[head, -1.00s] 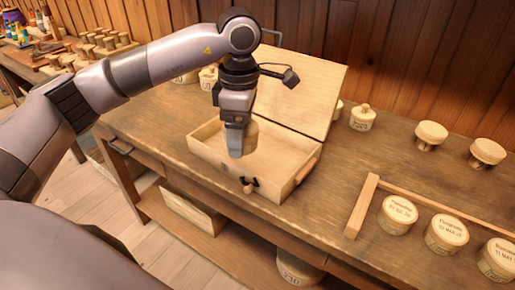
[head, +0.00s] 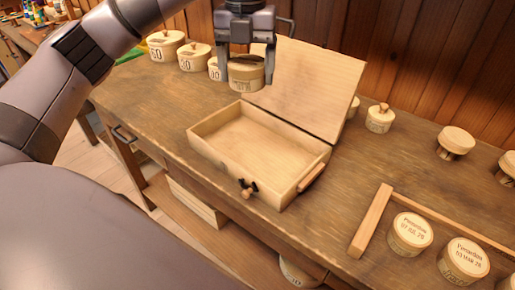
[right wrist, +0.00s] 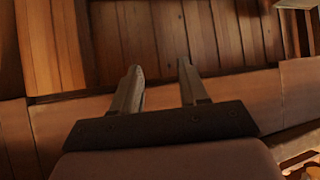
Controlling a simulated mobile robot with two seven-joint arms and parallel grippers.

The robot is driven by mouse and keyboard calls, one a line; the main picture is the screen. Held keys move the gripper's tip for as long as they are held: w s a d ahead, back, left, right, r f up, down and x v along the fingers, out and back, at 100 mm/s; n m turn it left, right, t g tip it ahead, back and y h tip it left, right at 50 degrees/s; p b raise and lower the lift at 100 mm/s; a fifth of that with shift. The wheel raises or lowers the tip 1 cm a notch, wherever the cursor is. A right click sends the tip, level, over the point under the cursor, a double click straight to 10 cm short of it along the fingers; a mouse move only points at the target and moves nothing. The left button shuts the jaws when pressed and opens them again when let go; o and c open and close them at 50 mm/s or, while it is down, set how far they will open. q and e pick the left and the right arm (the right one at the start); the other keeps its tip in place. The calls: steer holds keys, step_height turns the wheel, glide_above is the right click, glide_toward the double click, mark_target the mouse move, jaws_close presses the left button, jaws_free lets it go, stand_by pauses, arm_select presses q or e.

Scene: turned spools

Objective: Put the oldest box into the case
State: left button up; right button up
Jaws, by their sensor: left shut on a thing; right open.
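The case (head: 208,153) is a pale wooden box on the bench, with its lid (head: 312,85) standing open at the back and its inside empty. My left gripper (head: 246,83) is shut on a round wooden box (head: 246,74) and holds it up behind the case's back left corner, clear of the case floor. Its printing is too small to read. Two lidded round boxes with dates stand at the front right: one reads 07 JUL 26 (head: 411,232), the other 03 MAR 26 (head: 464,261). My right gripper (right wrist: 160,70) is open and empty.
A wooden rail (head: 370,222) borders the dated boxes. Several numbered round canisters (head: 165,46) stand at the back left. A knobbed canister (head: 379,118) and a round-topped piece (head: 456,141) stand behind. Bare bench lies left of the case.

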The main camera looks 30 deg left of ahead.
arm_select(q)
step_height(320, 180, down, 9)
steer(key=b, duration=0.3)
glide_above(249, 158)
step_height(249, 158, down, 6)
step_height(249, 158, down, 4)
steer(key=shift+f, duration=0.4)
steer(key=shift+f, duration=0.1)
steer(key=shift+f, duration=0.15)
steer(key=o, duration=1)
